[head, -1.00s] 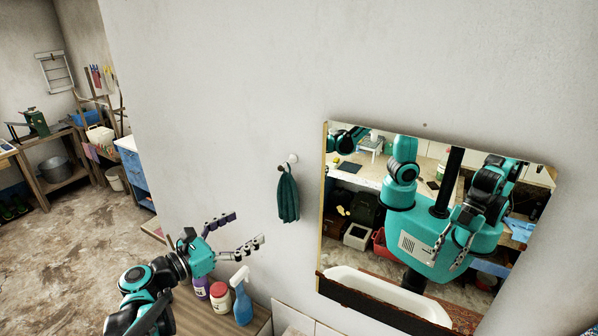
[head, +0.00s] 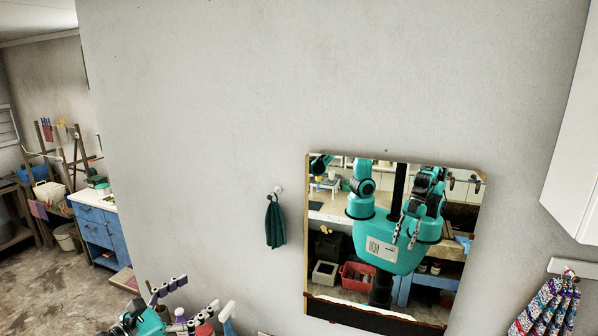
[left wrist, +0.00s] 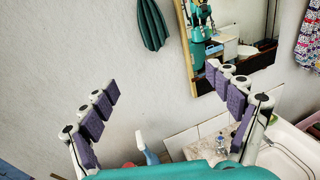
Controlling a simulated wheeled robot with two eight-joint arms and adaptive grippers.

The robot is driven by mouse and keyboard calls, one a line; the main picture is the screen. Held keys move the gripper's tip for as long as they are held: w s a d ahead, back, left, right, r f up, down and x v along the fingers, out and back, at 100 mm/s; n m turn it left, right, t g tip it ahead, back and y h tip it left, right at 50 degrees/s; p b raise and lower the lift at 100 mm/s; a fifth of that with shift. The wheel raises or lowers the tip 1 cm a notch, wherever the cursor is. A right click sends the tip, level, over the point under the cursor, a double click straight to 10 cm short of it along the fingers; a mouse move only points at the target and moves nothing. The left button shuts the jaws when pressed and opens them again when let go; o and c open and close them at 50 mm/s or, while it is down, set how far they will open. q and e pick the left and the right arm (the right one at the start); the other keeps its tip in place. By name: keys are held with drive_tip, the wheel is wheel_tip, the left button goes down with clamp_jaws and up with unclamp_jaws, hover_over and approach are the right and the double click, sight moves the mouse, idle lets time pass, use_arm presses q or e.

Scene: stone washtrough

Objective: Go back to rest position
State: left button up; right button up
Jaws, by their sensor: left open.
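My left gripper (head: 200,293) is at the lower left of the head view, low in front of the pale wall. Its two jointed fingers are spread wide with nothing between them. In the left wrist view the open fingers (left wrist: 162,80) stand apart at left and right. A dark green towel (head: 275,224) hangs from a wall knob, above and right of the gripper; it also shows in the left wrist view (left wrist: 153,25). My right gripper does not show directly; the mirror (head: 483,240) reflects my body and arms.
Bottles stand close by the left gripper, including a spray bottle (head: 227,317). A patterned cloth (head: 550,308) hangs at the right below a white cabinet (head: 578,150). A blue cabinet (head: 98,232) stands at the far left. The upper wall is bare.

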use_arm(q)
drive_tip(key=s+d+f+m+g+y+b, duration=0.1)
drive_tip(key=s+d+f+m+g+b, duration=0.15)
drive_tip(key=f+m+b, duration=0.45)
drive_tip(key=s+d+f+m+g+y+b, duration=0.2)
drive_tip(key=s+d+f+m, duration=0.15)
drive_tip(key=f, duration=0.65)
drive_tip(key=s+d+f+m+g+y+b, duration=0.1)
drive_tip(key=s+d+f+m+g+b, duration=0.25)
drive_tip(key=f, duration=0.55)
drive_tip(key=s+a+f+m+y+b, duration=0.2)
drive_tip(key=s+f+m+y+b, duration=0.1)
drive_tip(key=f+m, duration=0.4)
drive_tip(key=s+a+f+m+y+b, duration=0.2)
drive_tip(key=s+f+m+y+b, duration=0.1)
drive_tip(key=s+f+m+b, duration=0.3)
drive_tip(key=shift+a+f+m+t+b, duration=0.15)
drive_tip(key=shift+f+m+t+b, duration=0.35)
drive_tip(key=shift+b, duration=0.75)
drive_tip(key=shift+r, duration=0.1)
drive_tip(key=shift+w+d, duration=0.2)
drive_tip(key=shift+w, duration=0.1)
drive_tip(key=shift+a, duration=0.1)
